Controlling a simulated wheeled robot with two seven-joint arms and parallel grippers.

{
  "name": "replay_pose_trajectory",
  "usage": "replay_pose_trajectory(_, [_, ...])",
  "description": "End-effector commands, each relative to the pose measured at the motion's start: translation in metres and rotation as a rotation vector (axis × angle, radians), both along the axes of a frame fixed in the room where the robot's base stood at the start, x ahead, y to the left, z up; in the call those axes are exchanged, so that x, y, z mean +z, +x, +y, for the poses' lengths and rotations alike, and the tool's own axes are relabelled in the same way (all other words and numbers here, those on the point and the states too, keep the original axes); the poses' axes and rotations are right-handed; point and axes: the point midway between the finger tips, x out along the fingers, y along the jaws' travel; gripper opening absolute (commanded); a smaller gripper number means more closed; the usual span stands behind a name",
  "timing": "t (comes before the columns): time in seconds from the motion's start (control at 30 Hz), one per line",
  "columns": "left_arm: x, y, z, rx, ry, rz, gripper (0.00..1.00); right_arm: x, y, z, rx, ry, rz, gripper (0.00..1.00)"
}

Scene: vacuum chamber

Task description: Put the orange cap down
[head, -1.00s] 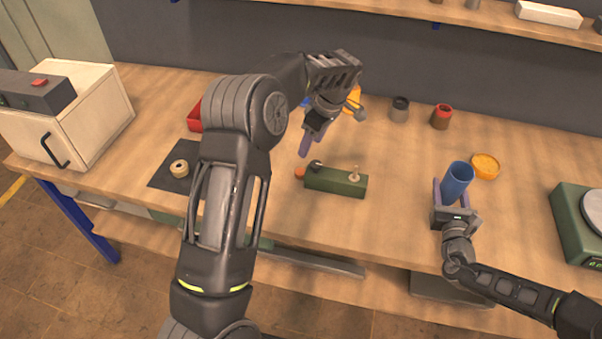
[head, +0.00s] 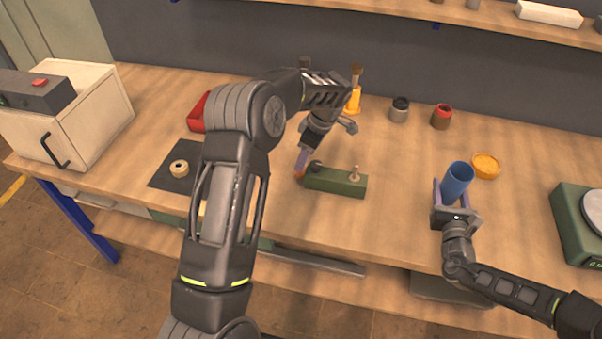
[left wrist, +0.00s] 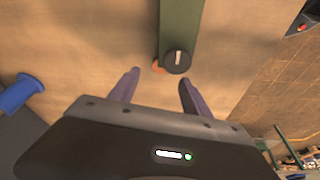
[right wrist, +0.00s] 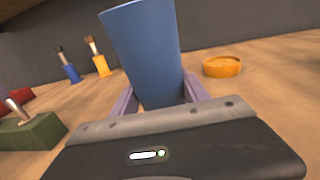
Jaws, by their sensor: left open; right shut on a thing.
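The orange cap (head: 485,165) lies flat on the table at the right, with nothing holding it; it also shows in the right wrist view (right wrist: 222,67). My right gripper (head: 452,196) is shut on a blue cup (head: 457,180), which is upright and slightly tilted, left of the cap and apart from it. My left gripper (head: 303,163) is open and empty at the left end of a green block (head: 337,182).
A grey jar (head: 399,110) and a red-topped jar (head: 441,117) stand at the back. A yellow-based brush (head: 354,98) is behind my left gripper. A green scale (head: 580,225) is at the right, a white box (head: 80,110) at the left. The table's middle is mostly clear.

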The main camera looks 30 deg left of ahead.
Motion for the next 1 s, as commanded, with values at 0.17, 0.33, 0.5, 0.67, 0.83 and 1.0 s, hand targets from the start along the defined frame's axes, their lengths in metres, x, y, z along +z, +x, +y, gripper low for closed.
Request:
replay_pose_trajectory(0.17, [-0.008, 0.000, 0.002, -0.001, 0.000, -0.002, 0.56, 0.000, 0.000, 0.000, 0.000, 0.000, -0.001, 0.11])
replay_pose_trajectory(0.33, [-0.008, 0.000, 0.002, 0.000, 0.000, -0.001, 0.56, 0.000, 0.000, 0.000, 0.000, 0.000, -0.001, 0.11])
replay_pose_trajectory(0.5, [-0.015, -0.001, 0.003, 0.000, 0.000, 0.000, 0.56, 0.000, 0.000, 0.000, 0.000, 0.000, -0.001, 0.11])
replay_pose_trajectory(0.67, [-0.037, -0.003, 0.006, 0.000, -0.001, 0.002, 0.56, 0.000, 0.000, 0.000, 0.000, 0.000, -0.001, 0.11])
replay_pose_trajectory(0.83, [-0.057, -0.003, 0.011, 0.001, 0.000, 0.001, 0.56, 0.000, 0.000, 0.000, 0.000, 0.000, -0.001, 0.11])
replay_pose_trajectory(1.0, [-0.059, -0.003, 0.012, 0.000, 0.000, -0.001, 0.56, 0.000, 0.000, 0.000, 0.000, 0.000, -0.001, 0.11])
